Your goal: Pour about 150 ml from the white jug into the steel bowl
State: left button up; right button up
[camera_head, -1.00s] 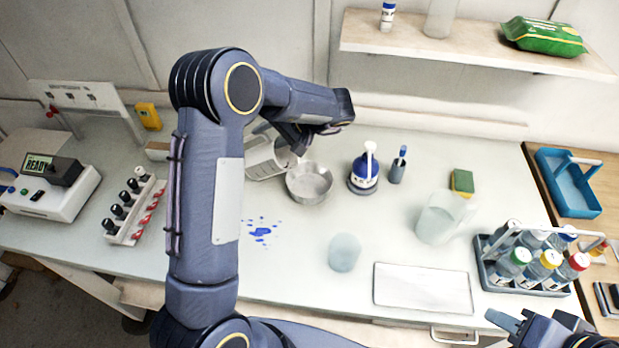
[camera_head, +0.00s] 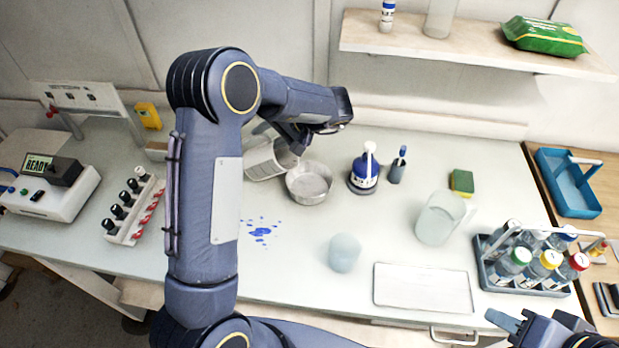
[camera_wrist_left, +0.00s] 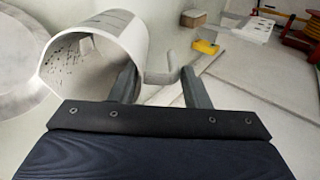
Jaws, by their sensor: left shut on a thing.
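The white jug (camera_head: 268,160) is tilted far over on its side, its mouth towards the steel bowl (camera_head: 309,184). My left gripper (camera_head: 296,138) is shut on the jug's handle. In the left wrist view the jug (camera_wrist_left: 128,38) lies tipped with its open mouth at the lower left, dark specks or marks inside it, and its handle (camera_wrist_left: 160,76) is between the fingers (camera_wrist_left: 160,88). The bowl's pale rim (camera_wrist_left: 30,110) shows at the left of that view. Whether liquid is flowing is too small to tell. My right gripper (camera_head: 507,322) is at the bottom right, away from both, partly cut off.
A clear pitcher (camera_head: 438,220), a frosted cup (camera_head: 344,253) and a white tray (camera_head: 424,288) stand nearer. Blue spots (camera_head: 260,231) mark the bench below the bowl.

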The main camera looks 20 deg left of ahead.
pick_arm(q)
jog(key=shift+s+a+f+h, duration=0.1)
jog(key=shift+a+f+h, duration=0.3)
jog(key=shift+a+h, duration=0.2)
jog(key=s+a+f+t+h, duration=0.1)
jog(key=a+f+h, duration=0.3)
jog(key=a+h, duration=0.5)
jog(key=shift+a, duration=0.3)
jog(key=shift+a, duration=0.15)
